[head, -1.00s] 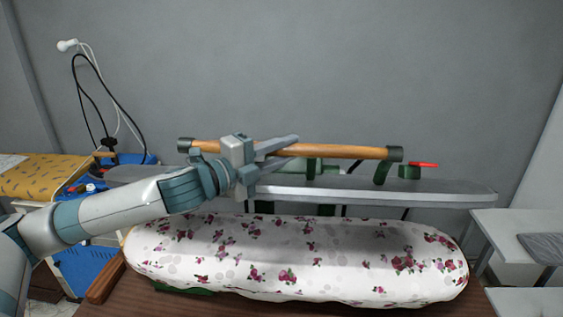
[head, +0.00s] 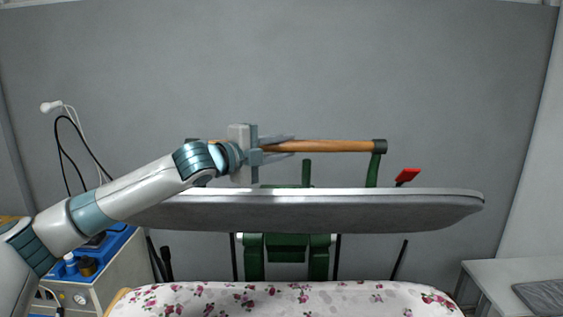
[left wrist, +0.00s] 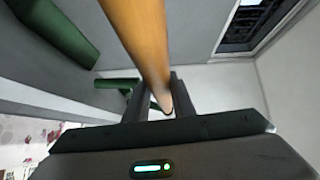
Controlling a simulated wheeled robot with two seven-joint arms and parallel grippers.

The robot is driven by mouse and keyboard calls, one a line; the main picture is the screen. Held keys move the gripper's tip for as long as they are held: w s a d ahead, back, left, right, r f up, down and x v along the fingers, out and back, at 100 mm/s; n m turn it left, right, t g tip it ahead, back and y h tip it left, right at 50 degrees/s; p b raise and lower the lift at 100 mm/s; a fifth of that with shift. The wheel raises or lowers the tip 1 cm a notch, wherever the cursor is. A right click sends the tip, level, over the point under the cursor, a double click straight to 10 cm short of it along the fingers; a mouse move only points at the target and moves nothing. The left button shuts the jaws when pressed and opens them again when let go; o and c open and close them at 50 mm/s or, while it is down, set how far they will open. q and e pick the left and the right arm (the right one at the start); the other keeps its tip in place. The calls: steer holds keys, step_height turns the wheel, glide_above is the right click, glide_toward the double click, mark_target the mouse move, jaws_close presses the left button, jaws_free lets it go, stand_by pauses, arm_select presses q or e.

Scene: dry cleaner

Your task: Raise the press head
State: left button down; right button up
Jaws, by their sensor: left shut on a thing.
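The press head (head: 330,212) is a long grey plate that hangs level, well above the floral padded bed (head: 290,299) in the head view. A wooden handle bar (head: 335,146) with dark end caps runs along above it on green brackets. My left gripper (head: 283,149) is shut on the bar, left of its middle. In the left wrist view the orange-brown bar (left wrist: 140,40) passes between the fingers (left wrist: 152,98). The left end of the bar is mostly hidden behind my gripper and wrist. My right gripper is not in view.
A red-tipped lever (head: 407,175) stands at the right behind the press head. A green frame (head: 285,247) shows under it. A blue-topped cabinet (head: 105,262) with cords stands at the left, and a white table (head: 520,277) at the right. Open air lies above the bar.

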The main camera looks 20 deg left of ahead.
arm_select(q)
steer(key=shift+w+a+r, duration=0.15)
steer(key=shift+w+r, duration=0.35)
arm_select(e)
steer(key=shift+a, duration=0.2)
arm_select(q)
steer(key=c, duration=1.5)
jaws_free()
steer(key=shift+s, duration=0.1)
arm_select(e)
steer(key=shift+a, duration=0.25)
arm_select(q)
steer(key=shift+f, duration=0.15)
